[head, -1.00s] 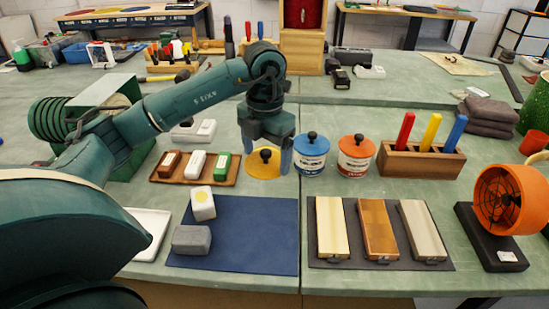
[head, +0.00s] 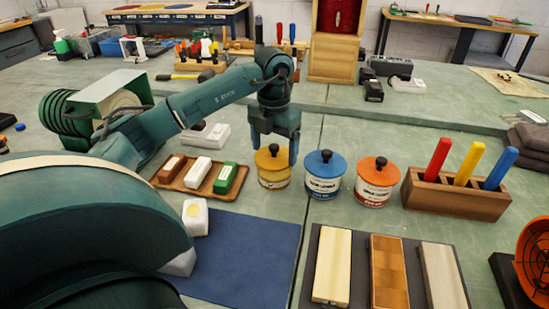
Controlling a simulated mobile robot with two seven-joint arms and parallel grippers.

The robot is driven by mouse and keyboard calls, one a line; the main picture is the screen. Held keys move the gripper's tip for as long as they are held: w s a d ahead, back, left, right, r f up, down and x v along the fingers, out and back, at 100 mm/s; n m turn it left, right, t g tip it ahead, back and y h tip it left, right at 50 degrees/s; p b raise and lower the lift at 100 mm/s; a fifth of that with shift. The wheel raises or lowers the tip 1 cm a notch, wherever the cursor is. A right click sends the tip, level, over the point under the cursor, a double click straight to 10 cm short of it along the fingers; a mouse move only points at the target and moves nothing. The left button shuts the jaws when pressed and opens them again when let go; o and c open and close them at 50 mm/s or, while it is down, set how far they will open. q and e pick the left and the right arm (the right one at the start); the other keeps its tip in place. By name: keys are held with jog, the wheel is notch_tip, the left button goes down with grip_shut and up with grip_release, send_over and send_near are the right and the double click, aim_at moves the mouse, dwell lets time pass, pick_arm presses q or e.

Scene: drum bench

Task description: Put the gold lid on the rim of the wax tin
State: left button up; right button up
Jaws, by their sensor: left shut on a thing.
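The gold lid (head: 272,155), round with a black knob, is at the top of the wax tin (head: 274,180), whose pale, gold-banded side shows just below it. The lid looks level and in line with the tin. I cannot tell whether it rests on the rim or is slightly above it. My left gripper (head: 274,158) points down from above, with one finger on each side of the lid, shut on it. The tin stands upright on the green bench, left of the blue-lidded tin (head: 325,175). My right gripper is not in view.
An orange-lidded tin (head: 376,182) and a wooden block with coloured handles (head: 456,193) stand to the right. A wooden tray (head: 180,184) with small blocks is on the left. A blue mat (head: 245,255) and a dark mat with wooden bars (head: 355,290) lie in front.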

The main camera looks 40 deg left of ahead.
aim_at(274, 156)
pick_arm(q)
jog(key=shift+f, duration=1.6)
jog(key=shift+f, duration=0.2)
jog(key=o, duration=0.9)
jog(key=shift+c, duration=0.2)
notch_tip(274, 156, up, 12)
jog(key=shift+r+p, duration=0.25)
jog(key=shift+p, duration=0.3)
jog(key=shift+f, duration=0.1)
